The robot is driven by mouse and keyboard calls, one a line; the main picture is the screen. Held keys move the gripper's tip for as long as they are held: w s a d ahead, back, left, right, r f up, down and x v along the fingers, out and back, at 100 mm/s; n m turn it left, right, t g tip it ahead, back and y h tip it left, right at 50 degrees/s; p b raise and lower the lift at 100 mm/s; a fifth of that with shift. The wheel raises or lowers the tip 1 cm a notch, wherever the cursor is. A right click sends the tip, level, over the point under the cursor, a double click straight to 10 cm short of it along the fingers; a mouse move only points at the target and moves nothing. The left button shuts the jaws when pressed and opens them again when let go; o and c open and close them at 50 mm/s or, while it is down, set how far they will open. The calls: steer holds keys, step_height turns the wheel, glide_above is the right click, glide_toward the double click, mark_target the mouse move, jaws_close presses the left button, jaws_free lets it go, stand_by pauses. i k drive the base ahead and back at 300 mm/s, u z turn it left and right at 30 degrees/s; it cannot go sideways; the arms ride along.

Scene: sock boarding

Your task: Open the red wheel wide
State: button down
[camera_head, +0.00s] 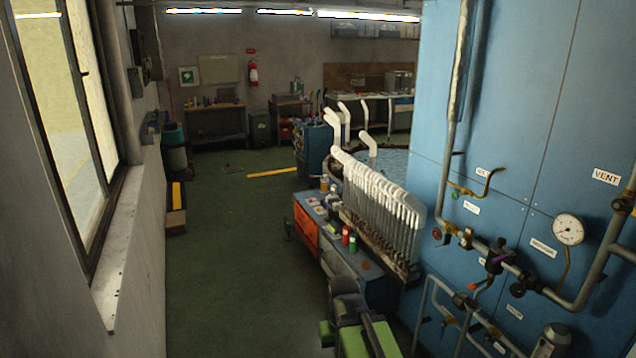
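A small red wheel (437,233) sits low on the left part of the blue panel (510,120), at the left end of a pipe with brass fittings. It is too small to tell how far it is turned. Green and grey parts of my arm show at the bottom centre, in front of the workbench and below and left of the wheel. I cannot make out any fingers of my gripper there. Nothing of mine touches the wheel.
A gauge (568,229), labels and grey pipes crowd the panel's right side. A workbench (375,278) with a rack of white sock forms (385,205), cans and orange drawers stands left of the panel. The green floor (225,270) is clear between bench and window wall.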

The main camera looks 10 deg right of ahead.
mark_target(439, 233)
steer(key=u, duration=0.4)
steer(key=i, duration=1.1)
steer(key=u, duration=0.1)
